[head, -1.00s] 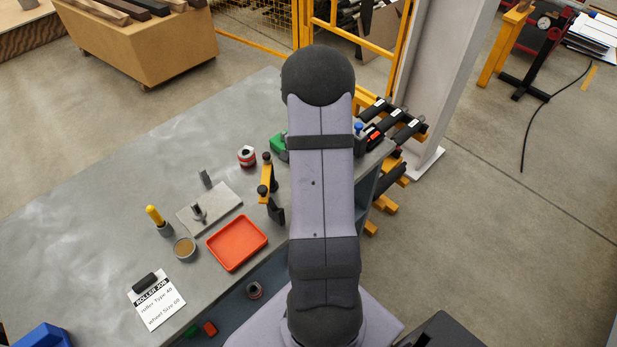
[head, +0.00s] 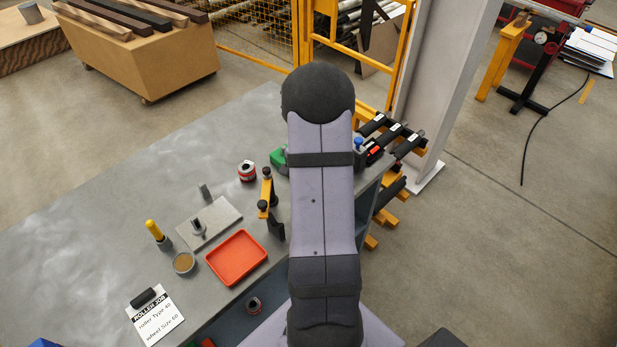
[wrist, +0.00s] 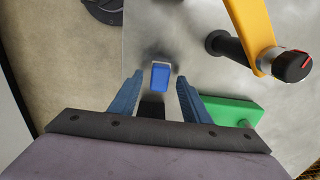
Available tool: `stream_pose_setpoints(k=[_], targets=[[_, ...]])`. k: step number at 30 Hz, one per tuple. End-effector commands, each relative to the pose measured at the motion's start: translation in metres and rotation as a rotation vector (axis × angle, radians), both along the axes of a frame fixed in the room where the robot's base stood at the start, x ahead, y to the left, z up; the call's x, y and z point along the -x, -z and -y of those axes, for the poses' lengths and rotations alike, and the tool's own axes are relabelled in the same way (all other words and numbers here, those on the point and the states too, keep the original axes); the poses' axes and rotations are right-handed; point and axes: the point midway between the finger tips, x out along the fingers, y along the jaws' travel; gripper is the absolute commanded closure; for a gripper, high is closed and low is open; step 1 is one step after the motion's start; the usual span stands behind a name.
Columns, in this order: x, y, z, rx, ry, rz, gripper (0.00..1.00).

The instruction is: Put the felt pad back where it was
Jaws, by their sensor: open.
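In the wrist view my gripper (wrist: 160,80) is open, with its two blue fingers pointing at a grey metal surface. A small blue block (wrist: 160,77) with a pale far edge shows between the fingertips, with a gap on each side. I cannot tell whether it is the felt pad; nothing else in view is clearly a felt pad. A dark patch lies between the fingers, nearer the palm. In the head view my arm hides my gripper and the bench in front of it.
A green block (wrist: 225,111) lies right of the fingers. A yellow bracket (wrist: 250,30) with black knobs stands beyond. On the grey bench (head: 110,200) are a red tray (head: 236,257), a round tin (head: 184,263), a metal plate (head: 218,232) and a job card (head: 156,318). The bench's left is clear.

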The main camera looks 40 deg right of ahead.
Motion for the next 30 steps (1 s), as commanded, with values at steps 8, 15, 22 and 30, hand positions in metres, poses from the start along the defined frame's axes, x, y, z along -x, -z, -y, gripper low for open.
stream_pose_setpoints(k=[8, 15, 22, 30], targets=[[-0.001, -0.038, 0.001, 0.005, 0.0, 0.005, 0.57], [-0.001, -0.081, 0.001, 0.004, 0.0, 0.004, 0.57], [0.0, -0.108, 0.0, 0.002, 0.0, 0.002, 0.57], [0.0, -0.115, 0.0, 0.0, 0.0, 0.0, 0.57]])
